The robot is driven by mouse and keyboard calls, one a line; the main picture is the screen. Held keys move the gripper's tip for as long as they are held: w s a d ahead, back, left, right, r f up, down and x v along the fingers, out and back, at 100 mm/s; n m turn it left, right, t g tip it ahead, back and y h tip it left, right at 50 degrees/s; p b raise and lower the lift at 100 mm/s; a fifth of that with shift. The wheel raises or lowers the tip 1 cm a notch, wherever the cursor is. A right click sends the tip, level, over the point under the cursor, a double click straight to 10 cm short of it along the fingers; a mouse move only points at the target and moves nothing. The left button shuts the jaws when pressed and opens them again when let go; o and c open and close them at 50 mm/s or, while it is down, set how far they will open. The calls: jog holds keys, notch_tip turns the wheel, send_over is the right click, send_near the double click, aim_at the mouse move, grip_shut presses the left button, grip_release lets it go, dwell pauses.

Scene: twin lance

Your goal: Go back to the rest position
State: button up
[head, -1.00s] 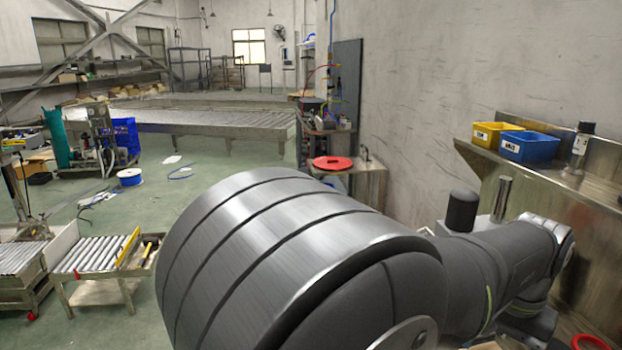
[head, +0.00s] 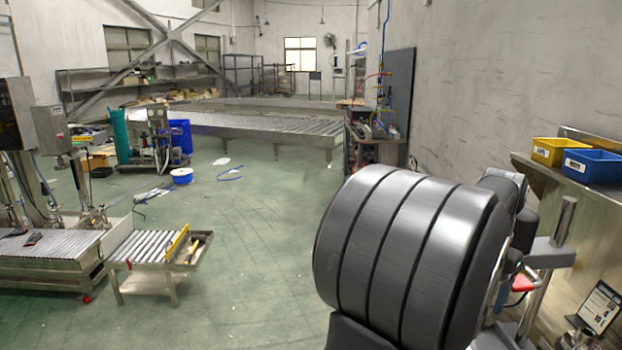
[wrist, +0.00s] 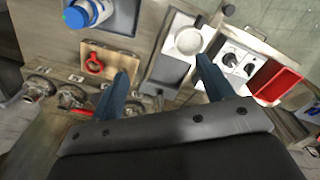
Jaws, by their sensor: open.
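My gripper (wrist: 162,68) shows in the wrist view with its two blue fingers spread apart and nothing between them. It points at a workbench crowded with fixtures. In the head view, my own large grey arm segment fills the lower right and the gripper is not seen there. No rest stand or rest mark can be made out in either view.
In the wrist view, a blue-capped bottle (wrist: 78,16), a red ring-like part (wrist: 94,64) on a tan block, a white round dish (wrist: 188,41) and a red tray (wrist: 279,86) lie around the fingers. In the head view, yellow (head: 555,151) and blue bins (head: 594,166) stand on a shelf.

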jog(key=w+d+f+m, duration=0.1)
jog(key=w, duration=0.7)
jog(key=shift+w, duration=0.2)
jog(key=shift+d+f, duration=0.1)
jog(key=shift+f, duration=0.05)
jog(key=s+d, duration=0.2)
jog(key=s, duration=1.8)
jog(key=shift+f+n, duration=0.2)
jog(key=shift+n, duration=0.2)
jog(key=shift+w, duration=0.1)
